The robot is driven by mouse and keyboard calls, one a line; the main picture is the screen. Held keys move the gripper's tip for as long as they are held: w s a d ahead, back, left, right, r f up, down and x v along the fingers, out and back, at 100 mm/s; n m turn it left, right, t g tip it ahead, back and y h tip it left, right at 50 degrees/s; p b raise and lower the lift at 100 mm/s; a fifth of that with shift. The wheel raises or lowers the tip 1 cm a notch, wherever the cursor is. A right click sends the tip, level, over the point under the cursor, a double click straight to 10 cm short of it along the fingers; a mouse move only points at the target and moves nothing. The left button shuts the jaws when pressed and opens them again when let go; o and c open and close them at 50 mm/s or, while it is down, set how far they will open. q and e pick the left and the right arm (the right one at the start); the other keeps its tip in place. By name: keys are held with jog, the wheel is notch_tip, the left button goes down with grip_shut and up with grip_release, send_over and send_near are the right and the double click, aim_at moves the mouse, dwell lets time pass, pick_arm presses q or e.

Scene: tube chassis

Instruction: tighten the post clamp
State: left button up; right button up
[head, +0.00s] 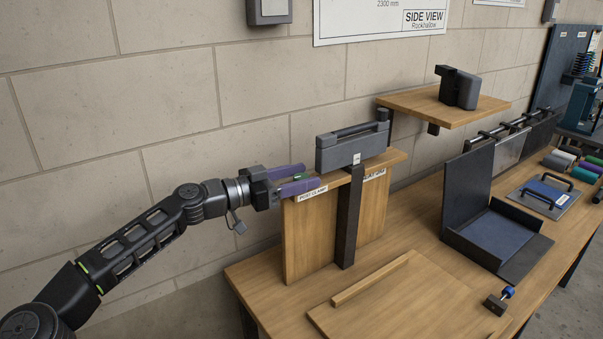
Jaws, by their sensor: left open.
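A wooden stand (305,240) at the left end of the bench carries a label (312,193) that seems to read "POST CLAMP". A dark upright post (347,220) runs up its front. A small green part (300,177) shows at the stand's left top edge; it may belong to the clamp, but most of it is hidden. My left gripper (304,179) comes in from the left with its purple fingers open, one on each side of the green part. I cannot tell whether they touch it. My right gripper is out of view.
A dark grey case with a handle (340,153) sits on top of the stand. A wall shelf (450,108) holds a dark device (460,88). An open dark box (500,235), a wooden board (400,305) and a small blue-knobbed part (498,302) lie on the bench (420,215).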

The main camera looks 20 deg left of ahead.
pick_arm(q)
jog(key=shift+w+d, duration=0.1)
jog(key=shift+c, duration=0.4)
grip_shut()
